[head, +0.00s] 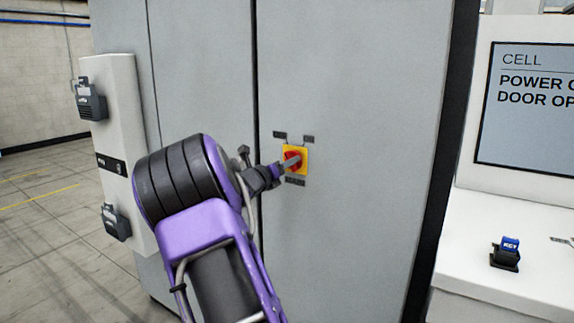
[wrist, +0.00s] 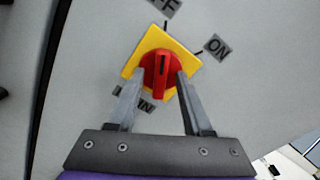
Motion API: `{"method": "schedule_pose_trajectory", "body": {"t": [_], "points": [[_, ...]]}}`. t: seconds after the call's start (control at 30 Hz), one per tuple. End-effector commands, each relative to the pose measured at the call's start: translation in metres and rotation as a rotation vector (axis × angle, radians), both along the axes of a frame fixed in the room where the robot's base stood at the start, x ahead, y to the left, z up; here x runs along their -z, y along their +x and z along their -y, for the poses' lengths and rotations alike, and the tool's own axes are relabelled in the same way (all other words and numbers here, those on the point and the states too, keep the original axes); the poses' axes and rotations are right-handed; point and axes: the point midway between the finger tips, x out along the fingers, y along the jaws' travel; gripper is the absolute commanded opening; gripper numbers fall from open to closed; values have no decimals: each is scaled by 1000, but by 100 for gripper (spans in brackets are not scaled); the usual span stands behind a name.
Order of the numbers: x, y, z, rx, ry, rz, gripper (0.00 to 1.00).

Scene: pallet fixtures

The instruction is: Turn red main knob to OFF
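The red knob (wrist: 160,78) sits on a square yellow plate (wrist: 134,66) on the grey cabinet door. In the wrist view, its raised bar stands nearly upright, and its dark line points up towards the tick under the partly cut-off label ending in F (wrist: 162,6). The ON label (wrist: 217,46) is to the upper right. My gripper (wrist: 160,76) has one finger on each side of the bar, with visible gaps; contact cannot be told. In the head view, my gripper (head: 284,166) reaches the red knob (head: 291,157) from the left and partly covers it.
The grey cabinet (head: 350,90) fills the middle, with a door seam left of the knob. A white console (head: 510,210) with a screen (head: 525,105) and a small blue-black device (head: 507,252) stands at the right. A white panel (head: 125,150) is at the left.

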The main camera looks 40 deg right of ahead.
Motion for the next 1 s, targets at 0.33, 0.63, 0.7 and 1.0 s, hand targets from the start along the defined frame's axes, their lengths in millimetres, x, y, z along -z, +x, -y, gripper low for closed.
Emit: {"method": "schedule_pose_trajectory", "body": {"t": [0.33, 0.63, 0.7, 1.0], "points": [[-1, -4, -12, -2, 1, 3, 50], [0, -29, -74, -5, 3, 2, 50], [0, -36, -90, -4, 4, 2, 50], [-1, -59, -145, -2, 1, 1, 50]]}}
